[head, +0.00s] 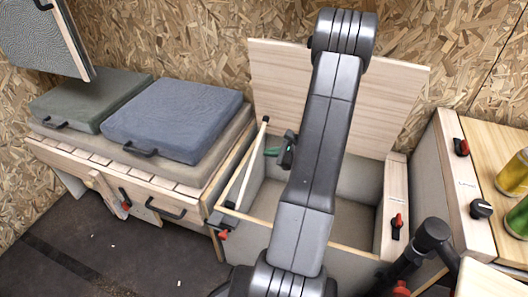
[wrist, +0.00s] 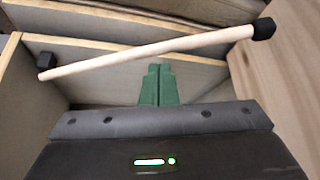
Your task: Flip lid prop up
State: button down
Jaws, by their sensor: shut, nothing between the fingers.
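The lid prop (wrist: 150,54) is a pale wooden rod with a black cap at its right end in the wrist view. Its left end is close to a small black block (wrist: 45,61) on the box wall. In the head view the prop (head: 250,160) slants up along the left side of the open box (head: 345,236). The lid (head: 395,100) is a plywood panel standing raised behind the box. My gripper (wrist: 158,72) has green fingers, closed together and empty, just below the rod in the wrist picture. In the head view my gripper (head: 271,152) is right of the prop; whether they touch is unclear.
A bench with a blue cushion (head: 172,118) and a green cushion (head: 88,101) stands left. A counter (head: 490,125) with cans (head: 515,172) stands right. Red-handled latches (head: 397,222) sit on the right side. My arm hides part of the box and lid.

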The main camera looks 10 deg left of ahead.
jog(key=p+v, duration=0.1)
jog(key=v, duration=0.8)
jog(key=shift+d+p, duration=0.4)
jog(key=shift+a+f, duration=0.1)
jog(key=shift+f, duration=0.1)
jog(key=w+a+f+m+g+b, duration=0.1)
jog(key=w+a+f, duration=0.2)
jog(key=f, duration=0.6)
jog(key=w+a+f+m+g+b, duration=0.1)
jog(key=w+a+f+b, duration=0.1)
jog(key=w+a+f, duration=0.2)
jog(key=shift+w+a+f+g, duration=0.35)
jog(key=shift+a+f, duration=1.4)
jog(key=shift+f, duration=0.75)
